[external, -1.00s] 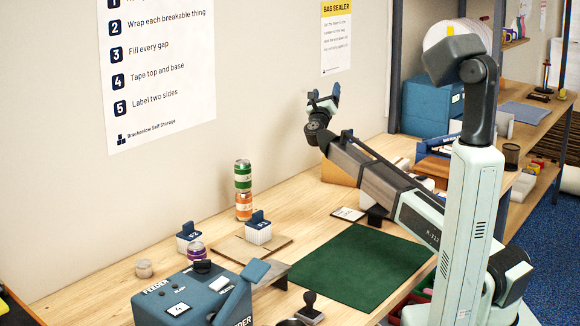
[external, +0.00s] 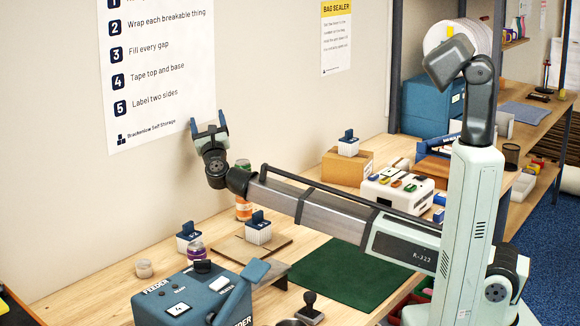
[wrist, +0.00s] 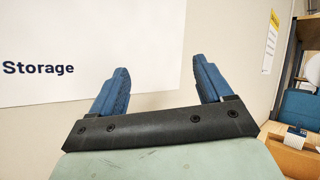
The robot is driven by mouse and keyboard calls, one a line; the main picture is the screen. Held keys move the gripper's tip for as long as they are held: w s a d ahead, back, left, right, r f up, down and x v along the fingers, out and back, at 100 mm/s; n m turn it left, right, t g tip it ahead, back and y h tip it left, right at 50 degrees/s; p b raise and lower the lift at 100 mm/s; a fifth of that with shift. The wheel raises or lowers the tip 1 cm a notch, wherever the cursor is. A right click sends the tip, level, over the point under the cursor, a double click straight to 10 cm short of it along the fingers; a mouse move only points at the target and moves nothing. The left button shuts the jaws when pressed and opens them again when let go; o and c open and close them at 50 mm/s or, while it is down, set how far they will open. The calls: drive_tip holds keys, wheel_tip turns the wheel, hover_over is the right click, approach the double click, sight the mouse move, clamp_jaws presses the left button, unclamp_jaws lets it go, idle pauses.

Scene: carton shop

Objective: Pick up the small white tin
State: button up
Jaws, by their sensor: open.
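A small pale round tin (external: 143,268) stands at the left of the wooden bench, behind the feeder box; it is the closest match to a small white tin, though it looks beige. My gripper (external: 208,122) is high above the bench in front of the wall, fingers pointing up, open and empty. It is above and to the right of the tin in the picture. In the wrist view my gripper (wrist: 160,63) has its blue fingers apart with only the wall and poster between and behind them; the tin does not show there.
A blue feeder box (external: 190,295) stands at front left. Nearby are a purple can (external: 196,250), white ribbed blocks with blue handles (external: 258,235) and an orange can (external: 243,208) partly behind my arm. A green mat (external: 345,270) lies bare at centre right.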

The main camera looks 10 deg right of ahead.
drive_tip(key=s+a+f+n+g+y, duration=0.3)
drive_tip(key=s+a+n+g+y, duration=0.2)
drive_tip(key=s+a+n+g, duration=0.35)
drive_tip(key=s+a+f+n+g+y, duration=0.3)
drive_tip(key=s+a+n+g+y, duration=0.2)
drive_tip(key=s+a+n, duration=0.55)
drive_tip(key=s+a+f+n+g+y, duration=0.35)
drive_tip(key=s+a+n+g, duration=0.4)
drive_tip(key=s+n, duration=0.3)
drive_tip(key=n+g+h, duration=0.2)
drive_tip(key=n+h, duration=1.4)
drive_tip(key=n, duration=0.4)
approach(144, 263)
drive_tip(key=shift+y, duration=0.35)
wheel_tip(144, 263, down, 5)
drive_tip(key=shift+a+r, duration=0.15)
drive_tip(key=shift+r, duration=0.05)
drive_tip(key=shift+w+a+f, duration=0.15)
drive_tip(key=shift+a+f, duration=0.05)
drive_tip(key=shift+f, duration=1.15)
drive_tip(key=shift+w+a+f, duration=0.1)
drive_tip(key=shift+a+f, duration=0.1)
drive_tip(key=shift+f, duration=1.15)
